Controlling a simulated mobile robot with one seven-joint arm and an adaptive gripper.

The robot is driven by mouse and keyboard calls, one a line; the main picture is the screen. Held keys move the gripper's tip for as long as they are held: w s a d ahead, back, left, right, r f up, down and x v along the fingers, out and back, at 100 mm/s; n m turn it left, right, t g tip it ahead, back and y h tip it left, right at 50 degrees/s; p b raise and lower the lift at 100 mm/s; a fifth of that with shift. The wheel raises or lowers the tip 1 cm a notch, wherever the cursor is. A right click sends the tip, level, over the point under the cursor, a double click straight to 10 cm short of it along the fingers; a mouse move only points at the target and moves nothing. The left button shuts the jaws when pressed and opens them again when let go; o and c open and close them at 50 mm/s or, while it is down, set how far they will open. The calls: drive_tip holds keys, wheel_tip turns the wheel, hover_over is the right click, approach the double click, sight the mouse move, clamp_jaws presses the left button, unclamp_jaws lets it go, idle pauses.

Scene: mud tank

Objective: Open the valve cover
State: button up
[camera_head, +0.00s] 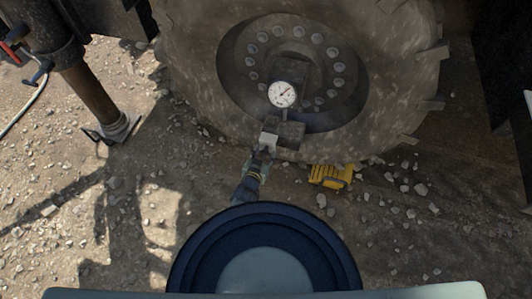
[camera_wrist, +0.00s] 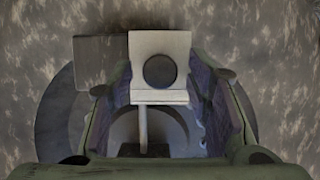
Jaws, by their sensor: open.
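A light grey plate with a dark round spot, which looks like the valve cover (camera_wrist: 143,52), lies ahead between my fingers in the wrist view. In the head view the pale cover (camera_head: 268,138) is on the left side of a dark grey block (camera_head: 292,134) in front of the big wheel. The block also shows at the upper left in the wrist view (camera_wrist: 97,60). My gripper (camera_head: 262,152) is open right at the cover. In the wrist view its two fingers (camera_wrist: 165,80) stand left and right of the cover's lower part; I cannot tell whether they touch it.
A round dial gauge (camera_head: 283,94) is above the block. The muddy tyre (camera_head: 400,90) fills the back. A yellow wheel chock (camera_head: 332,176) lies on the stony ground to the right. A dark post (camera_head: 88,92) stands at left, with open ground before it.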

drive_tip(key=shift+c, duration=0.6)
clamp_jaws()
